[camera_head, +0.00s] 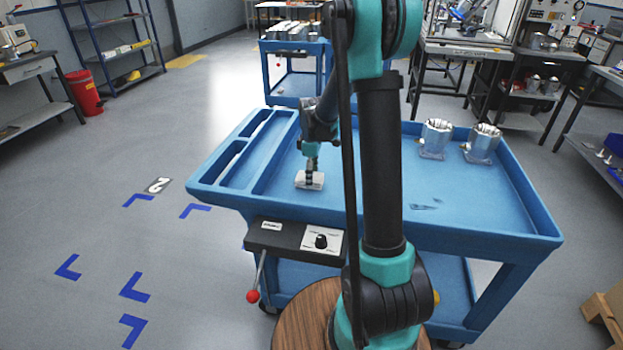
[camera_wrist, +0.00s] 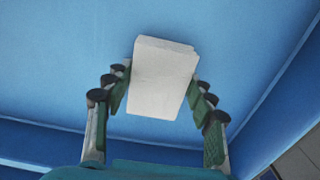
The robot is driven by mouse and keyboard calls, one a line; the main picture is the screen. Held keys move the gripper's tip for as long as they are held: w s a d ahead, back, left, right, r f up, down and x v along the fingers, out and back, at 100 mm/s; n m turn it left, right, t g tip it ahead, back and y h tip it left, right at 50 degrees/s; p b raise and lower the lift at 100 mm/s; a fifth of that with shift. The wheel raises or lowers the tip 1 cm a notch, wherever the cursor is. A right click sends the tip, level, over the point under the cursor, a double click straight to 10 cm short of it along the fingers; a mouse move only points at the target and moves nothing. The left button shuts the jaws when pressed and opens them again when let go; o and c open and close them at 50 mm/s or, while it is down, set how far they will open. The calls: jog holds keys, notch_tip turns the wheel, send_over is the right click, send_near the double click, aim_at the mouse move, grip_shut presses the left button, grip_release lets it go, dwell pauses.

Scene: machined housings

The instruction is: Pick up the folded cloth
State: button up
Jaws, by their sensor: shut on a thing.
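The folded cloth (camera_wrist: 162,80) is a small whitish block in the wrist view, between my gripper's two fingers. In the head view the cloth (camera_head: 301,181) is at the left part of the blue cart's top tray (camera_head: 470,228), beneath my gripper (camera_head: 310,178). My gripper (camera_wrist: 160,98) is shut on the cloth, with a finger against its left and right sides. Whether the cloth touches the tray or is slightly above it, I cannot tell.
Two machined metal housings (camera_head: 435,139) (camera_head: 481,143) stand at the back right of the tray. Small dark flat pieces (camera_head: 426,206) lie near the middle. A black control box (camera_head: 296,240) is at the cart's front. The tray has raised rims.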

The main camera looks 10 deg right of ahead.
notch_tip(320, 180, up, 20)
jog(key=shift+f, duration=0.25)
